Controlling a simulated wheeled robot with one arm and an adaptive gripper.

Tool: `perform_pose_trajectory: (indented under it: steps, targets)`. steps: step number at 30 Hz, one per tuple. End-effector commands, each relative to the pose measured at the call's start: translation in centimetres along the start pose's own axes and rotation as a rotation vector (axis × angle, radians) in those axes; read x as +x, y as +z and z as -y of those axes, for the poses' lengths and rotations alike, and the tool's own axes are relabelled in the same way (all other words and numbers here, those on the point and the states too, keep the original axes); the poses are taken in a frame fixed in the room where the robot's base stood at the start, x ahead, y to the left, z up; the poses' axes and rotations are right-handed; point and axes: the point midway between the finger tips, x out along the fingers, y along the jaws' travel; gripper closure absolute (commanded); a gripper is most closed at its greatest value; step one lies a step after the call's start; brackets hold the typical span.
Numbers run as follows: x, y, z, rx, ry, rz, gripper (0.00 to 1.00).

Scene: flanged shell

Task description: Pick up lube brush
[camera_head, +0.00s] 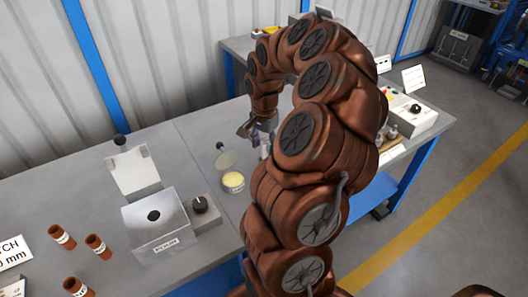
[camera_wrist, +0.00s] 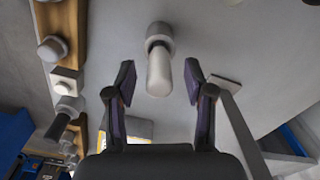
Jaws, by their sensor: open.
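My gripper (camera_wrist: 160,92) is open, with its two dark fingers spread apart in the wrist view. A pale, rounded handle with a wider grey collar, which looks like the lube brush (camera_wrist: 158,72), stands between and slightly beyond the fingertips. It appears untouched, with a gap on each side. Its bristles cannot be made out. In the head view my gripper (camera_head: 260,130) is low over the grey bench, partly hidden by my arm. A small round tin with yellow contents (camera_head: 233,181) stands nearby on the bench.
In the wrist view, a wooden rack (camera_wrist: 73,32) with several knobbed pieces lies left, and a thin flat bar (camera_wrist: 238,125) is at right. In the head view, a metal box (camera_head: 160,226) and several brown tubes (camera_head: 98,246) stand on the left bench.

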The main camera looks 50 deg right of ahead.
Motion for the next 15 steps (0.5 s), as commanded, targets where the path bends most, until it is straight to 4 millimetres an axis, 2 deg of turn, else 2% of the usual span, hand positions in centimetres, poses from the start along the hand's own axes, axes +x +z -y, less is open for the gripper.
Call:
perform_pose_trajectory:
  steps: [5,12,15]
  targets:
    - [1.5,0.1,-0.1,0.000,0.001,0.003,0.47]
    - [1.7,0.0,0.0,0.000,0.000,0.001,0.47]
    - [1.7,0.0,0.0,0.000,0.000,0.001,0.56]
